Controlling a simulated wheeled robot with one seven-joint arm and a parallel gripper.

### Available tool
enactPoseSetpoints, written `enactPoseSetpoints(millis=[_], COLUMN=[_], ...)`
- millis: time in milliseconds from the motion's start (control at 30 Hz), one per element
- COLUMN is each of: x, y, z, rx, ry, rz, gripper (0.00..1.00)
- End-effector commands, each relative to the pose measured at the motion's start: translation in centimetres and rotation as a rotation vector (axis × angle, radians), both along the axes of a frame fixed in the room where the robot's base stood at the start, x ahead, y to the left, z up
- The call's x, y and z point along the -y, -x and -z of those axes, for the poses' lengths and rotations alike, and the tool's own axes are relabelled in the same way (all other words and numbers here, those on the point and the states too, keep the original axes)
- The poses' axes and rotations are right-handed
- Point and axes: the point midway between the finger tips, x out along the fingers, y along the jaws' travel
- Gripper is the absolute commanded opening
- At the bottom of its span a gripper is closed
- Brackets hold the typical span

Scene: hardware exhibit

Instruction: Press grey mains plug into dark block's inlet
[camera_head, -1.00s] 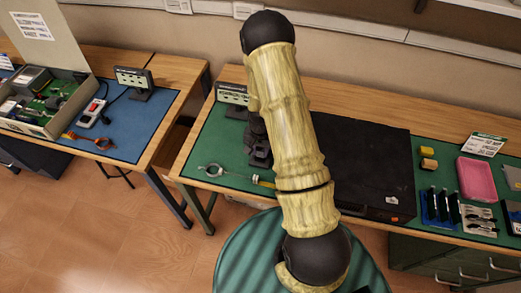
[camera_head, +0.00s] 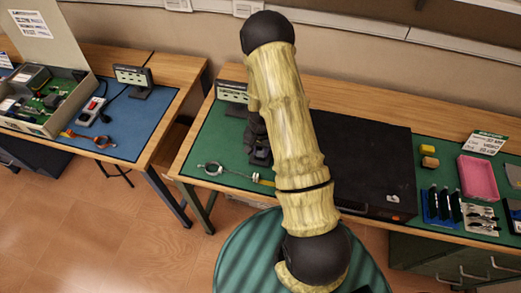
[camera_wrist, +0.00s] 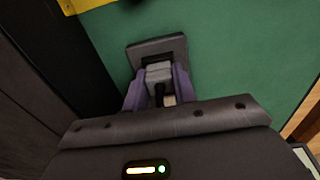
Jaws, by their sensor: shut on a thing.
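The grey mains plug (camera_wrist: 159,73) sits between the purple fingers of my gripper (camera_wrist: 158,84) in the wrist view. The gripper is shut on it. The dark block (camera_wrist: 174,45) lies on the green mat just beyond the fingertips, and the plug's front is at the dark opening in its near side. I cannot tell how deep the plug sits, or whether it is in the inlet. In the head view my arm hides the plug and most of the gripper's surroundings.
A large black case (camera_head: 372,170) stands close to the right of the work spot in the head view. A wrist strap (camera_head: 212,168) lies on the green mat (camera_head: 207,145) at the left. A small sign (camera_head: 232,92) stands behind it.

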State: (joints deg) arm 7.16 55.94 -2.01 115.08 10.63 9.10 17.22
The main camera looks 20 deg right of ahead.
Motion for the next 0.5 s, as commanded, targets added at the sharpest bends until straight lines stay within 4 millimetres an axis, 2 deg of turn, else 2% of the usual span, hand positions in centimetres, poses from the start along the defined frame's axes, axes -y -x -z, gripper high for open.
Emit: enactPoseSetpoints(millis=[267,300,400,500], x=[-0.01,-0.01,0.02,0.08], y=[0.07,0.07,0.11,0.17], z=[0.16,0.17,0.19,0.22], rx=[-0.001,-0.002,-0.003,-0.004], ry=[0.0,0.0,0.0,0.001], rz=[0.0,0.0,0.0,0.001], gripper=[0.14,0.33,0.52,0.52])
